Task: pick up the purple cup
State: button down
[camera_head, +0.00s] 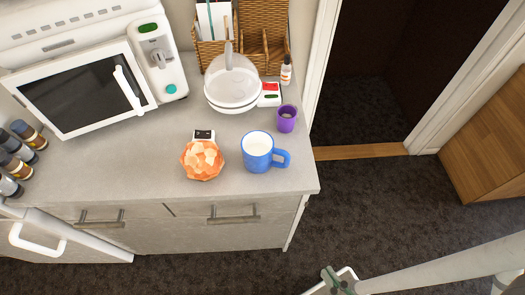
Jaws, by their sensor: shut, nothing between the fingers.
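The purple cup (287,120) stands upright on the grey countertop (120,175), close to its right edge. Its open top faces up. It is behind and right of a blue mug (257,154) and stands apart from it. My arm reaches in from the lower right, in front of the dark floor and well away from the cup. My gripper's fingers cannot be made out in this view.
An orange faceted bowl (202,160) sits left of the mug. A lidded white pot (232,83), a small bottle (286,70) and a wicker organiser (243,40) stand behind the cup. A microwave (85,92) fills the left. A doorway lies right of the counter.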

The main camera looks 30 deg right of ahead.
aim_at(284, 126)
jog(key=l, duration=0.65)
jog(key=i+l, duration=0.15)
jog(key=l, duration=1.2)
jog(key=i+l, duration=0.15)
jog(key=l, duration=0.55)
